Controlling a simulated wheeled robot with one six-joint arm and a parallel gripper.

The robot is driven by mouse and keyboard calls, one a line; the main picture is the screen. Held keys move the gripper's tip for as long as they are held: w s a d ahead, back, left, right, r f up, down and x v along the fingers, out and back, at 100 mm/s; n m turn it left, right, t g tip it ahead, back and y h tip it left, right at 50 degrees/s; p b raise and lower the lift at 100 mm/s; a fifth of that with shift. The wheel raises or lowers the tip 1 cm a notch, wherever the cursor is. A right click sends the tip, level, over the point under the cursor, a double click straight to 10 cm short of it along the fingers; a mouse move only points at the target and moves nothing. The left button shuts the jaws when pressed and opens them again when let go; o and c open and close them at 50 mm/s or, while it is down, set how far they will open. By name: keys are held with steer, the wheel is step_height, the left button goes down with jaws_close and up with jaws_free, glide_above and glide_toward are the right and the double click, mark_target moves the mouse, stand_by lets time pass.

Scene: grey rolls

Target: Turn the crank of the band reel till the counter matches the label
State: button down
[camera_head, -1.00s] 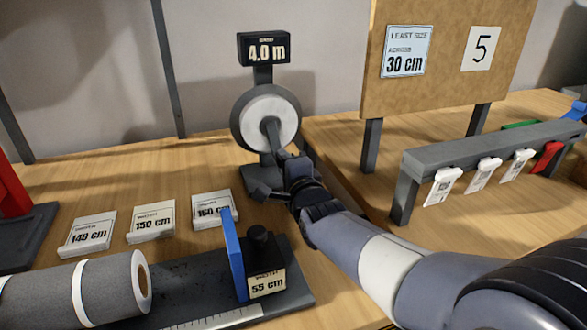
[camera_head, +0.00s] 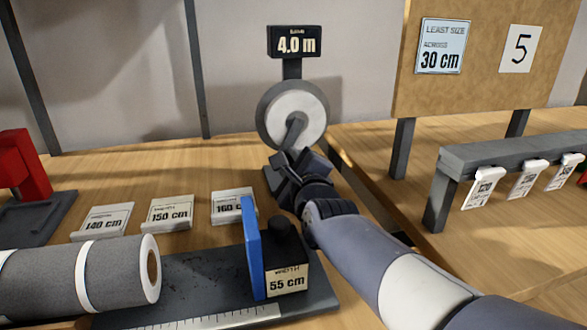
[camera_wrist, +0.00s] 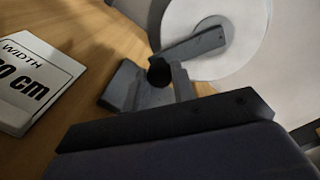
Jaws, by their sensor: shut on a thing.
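The band reel (camera_head: 309,105) is a white disc with a dark rim on a dark stand. The counter (camera_head: 294,42) above it reads 4.0 m. The crank (camera_head: 295,129) points down and slightly left from the hub; it also shows in the wrist view (camera_wrist: 195,42). My gripper (camera_head: 290,160) is at the crank's lower end, shut on its dark handle (camera_wrist: 159,72), which shows between the fingers in the wrist view. A width label reading 55 cm (camera_head: 287,282) is on the block at the front.
A grey roll (camera_head: 110,276) with white bands lies front left beside a blue plate (camera_head: 251,248). Width cards for 140 cm (camera_head: 102,221), 150 cm (camera_head: 168,214) and 160 cm (camera_head: 233,206) stand behind. A board (camera_head: 490,75) shows 30 cm and 5. Tags hang from a grey rail (camera_head: 510,150) at right.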

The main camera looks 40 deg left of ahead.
steer(key=shift+f, duration=0.1)
stand_by(0.3)
steer(key=c, duration=1.2)
jaws_free()
steer(key=shift+o, duration=0.2)
